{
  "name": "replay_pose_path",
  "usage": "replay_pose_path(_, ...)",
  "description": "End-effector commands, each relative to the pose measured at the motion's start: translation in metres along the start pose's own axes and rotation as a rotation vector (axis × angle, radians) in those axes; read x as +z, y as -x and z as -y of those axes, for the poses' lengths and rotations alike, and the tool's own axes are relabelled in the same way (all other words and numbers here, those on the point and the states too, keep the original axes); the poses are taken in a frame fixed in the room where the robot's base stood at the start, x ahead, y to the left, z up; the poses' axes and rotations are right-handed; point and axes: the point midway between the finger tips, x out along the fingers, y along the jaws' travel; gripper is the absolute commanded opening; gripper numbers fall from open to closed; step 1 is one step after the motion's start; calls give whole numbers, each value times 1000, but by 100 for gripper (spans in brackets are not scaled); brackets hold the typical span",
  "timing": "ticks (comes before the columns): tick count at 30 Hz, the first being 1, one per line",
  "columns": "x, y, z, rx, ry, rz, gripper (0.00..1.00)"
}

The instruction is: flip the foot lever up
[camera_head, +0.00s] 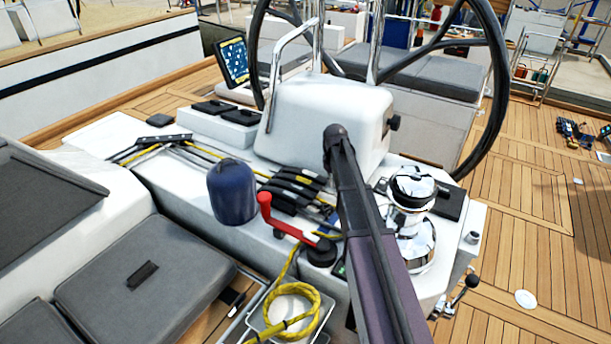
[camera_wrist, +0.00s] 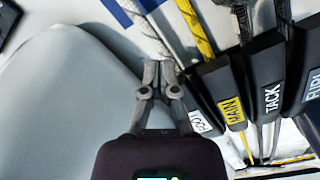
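The foot lever (camera_wrist: 194,98) is the leftmost black clutch lever in the wrist view, with a small white label that seems to read FOOT. It lies in line with its neighbours, partly behind my gripper. My gripper (camera_wrist: 159,68) has its two grey fingertips together, just left of the lever's upper end; nothing shows between them. Whether a finger touches the lever I cannot tell. In the head view the clutch bank (camera_head: 293,187) is a row of black levers left of my arm; I cannot read its labels there. My gripper is hidden in that view.
Levers marked with a yellow label (camera_wrist: 233,95), TACK (camera_wrist: 269,90) and FURL (camera_wrist: 308,80) stand close on the right. A red winch handle (camera_head: 282,222), blue-covered winch (camera_head: 232,191), chrome winch (camera_head: 412,190) and yellow rope (camera_head: 292,308) surround the bank. The steering wheel (camera_head: 497,80) rises behind.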

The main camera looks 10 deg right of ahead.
Motion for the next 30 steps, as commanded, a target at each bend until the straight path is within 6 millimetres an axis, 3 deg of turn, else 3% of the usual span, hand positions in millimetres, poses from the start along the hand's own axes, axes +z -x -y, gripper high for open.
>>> replay_pose_path(21,-8,0,5,0,0,0,0)
replay_pose_path(30,-11,12,6,0,0,-2,0)
